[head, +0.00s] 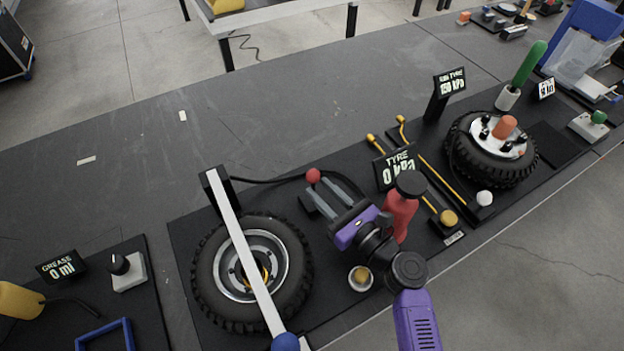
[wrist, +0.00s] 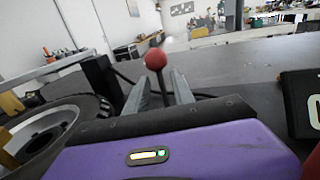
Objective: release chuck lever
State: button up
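A lever with a red ball knob (head: 313,176) stands at the end of a black hose, beside the left wheel. It also shows in the wrist view (wrist: 155,59), with its dark stem running down between my fingers. I take it as the chuck lever. My gripper (head: 318,183) is open, with its two grey fingers apart on either side of the stem in the wrist view (wrist: 161,86). The knob appears at or just past the fingertips; contact cannot be told. The stem's foot is hidden by my gripper. A display (head: 399,167) reads "TYRE 0 kPa".
The left wheel (head: 205,285) lies flat under a white bar (head: 240,245). A red cylinder (head: 401,215) with a dark top stands close to my wrist. Yellow handles (head: 376,143) lie behind the display. Another wheel (head: 463,160) is at right.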

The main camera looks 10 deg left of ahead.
aim_at(314, 185)
jog(key=shift+x, duration=1.8)
grip_shut()
jog(key=shift+r, duration=0.2)
